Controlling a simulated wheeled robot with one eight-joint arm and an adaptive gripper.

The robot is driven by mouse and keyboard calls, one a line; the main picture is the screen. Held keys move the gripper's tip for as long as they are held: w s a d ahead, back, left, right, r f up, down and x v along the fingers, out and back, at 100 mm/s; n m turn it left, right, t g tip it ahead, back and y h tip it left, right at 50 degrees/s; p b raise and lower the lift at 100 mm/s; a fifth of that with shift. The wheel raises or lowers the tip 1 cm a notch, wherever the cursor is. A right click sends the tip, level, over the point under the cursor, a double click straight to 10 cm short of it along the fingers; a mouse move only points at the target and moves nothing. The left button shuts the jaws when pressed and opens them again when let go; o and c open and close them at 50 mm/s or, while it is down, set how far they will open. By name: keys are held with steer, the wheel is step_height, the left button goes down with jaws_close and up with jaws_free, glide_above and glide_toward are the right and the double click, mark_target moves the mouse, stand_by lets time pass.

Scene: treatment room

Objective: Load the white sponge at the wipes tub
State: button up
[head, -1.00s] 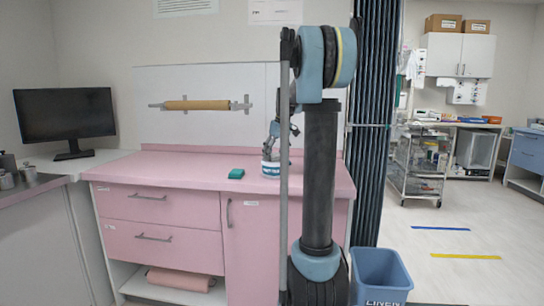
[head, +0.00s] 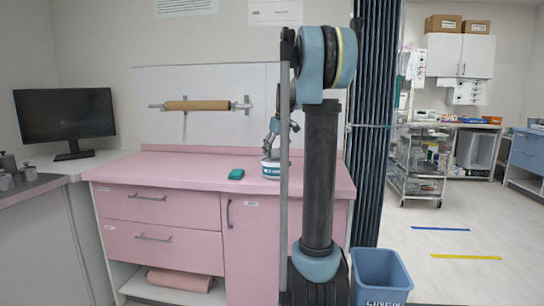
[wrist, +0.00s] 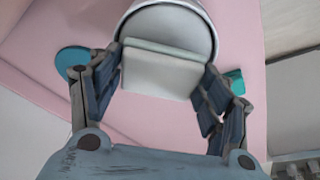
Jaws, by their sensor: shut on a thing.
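The white sponge (wrist: 160,72) sits between the two fingers of my gripper (wrist: 160,88) in the wrist view. The gripper is shut on its sides. The white wipes tub (wrist: 213,32) is behind the sponge, and the sponge overlaps its round rim. I cannot tell whether the sponge is inside the tub or just above it. In the head view the tub (head: 271,172) stands on the pink counter, with my gripper (head: 269,153) right over it. The sponge cannot be made out there.
A teal box (head: 236,174) lies on the pink counter (head: 190,168) left of the tub; the wrist view also shows a flat teal disc (wrist: 73,60). A monitor (head: 65,120) stands at the left. A blue bin (head: 381,275) is on the floor. The counter's left part is clear.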

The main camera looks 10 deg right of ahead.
steer(key=shift+r, duration=2.65)
